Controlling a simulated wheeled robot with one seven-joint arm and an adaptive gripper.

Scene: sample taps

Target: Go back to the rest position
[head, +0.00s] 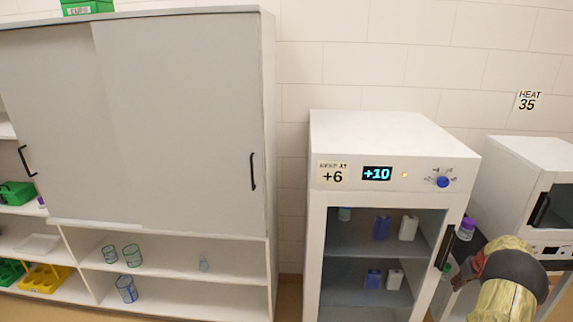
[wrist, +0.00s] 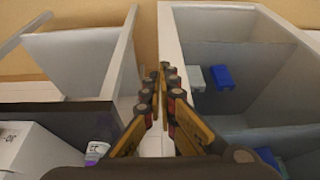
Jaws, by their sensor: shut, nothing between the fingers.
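My gripper (wrist: 161,78) shows in the wrist view with its two fingers together and nothing between them. It points at the narrow gap between the fridge and the furniture beside it. In the head view my yellow and dark arm is at the lower right, in front of the fridge's right edge, and the fingertips cannot be made out. The fridge (head: 385,150) has a lit display reading +10, a +6 label and a blue knob (head: 442,182).
Blue and white bottles (head: 381,228) stand on the fridge shelves; a blue one also shows in the wrist view (wrist: 222,77). A purple-capped bottle (head: 466,228) stands right of the fridge, near a white heater (head: 535,170). A sliding-door cabinet (head: 180,120) with glassware below fills the left.

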